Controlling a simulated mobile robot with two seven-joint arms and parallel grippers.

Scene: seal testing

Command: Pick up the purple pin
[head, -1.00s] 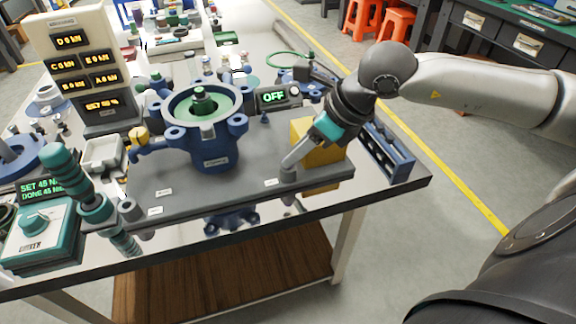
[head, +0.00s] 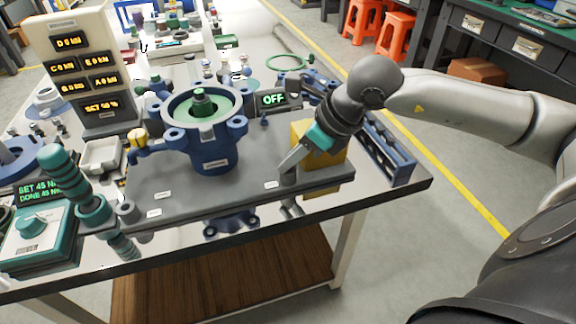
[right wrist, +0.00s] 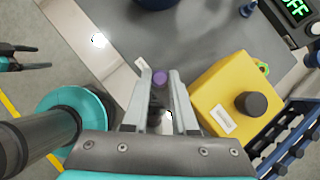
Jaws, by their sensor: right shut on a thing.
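The purple pin (right wrist: 160,77) shows in the right wrist view as a small purple round end between the fingertips of my right gripper (right wrist: 160,84). The gripper is shut on it. Most of the pin is hidden between the fingers. In the head view my right gripper (head: 286,172) is at the right end of the grey base plate (head: 240,192), in front of the yellow block; I cannot make out the pin there. My left gripper (right wrist: 44,57) seems to show at the left edge of the right wrist view, fingers apart and empty, clear of the table.
The yellow block (right wrist: 240,95) with a dark knob stands close beside my right gripper. A blue rack (head: 390,155) lies right of it. The blue flanged housing (head: 212,150) stands on the plate's left half. A black OFF display (head: 273,98) is behind.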

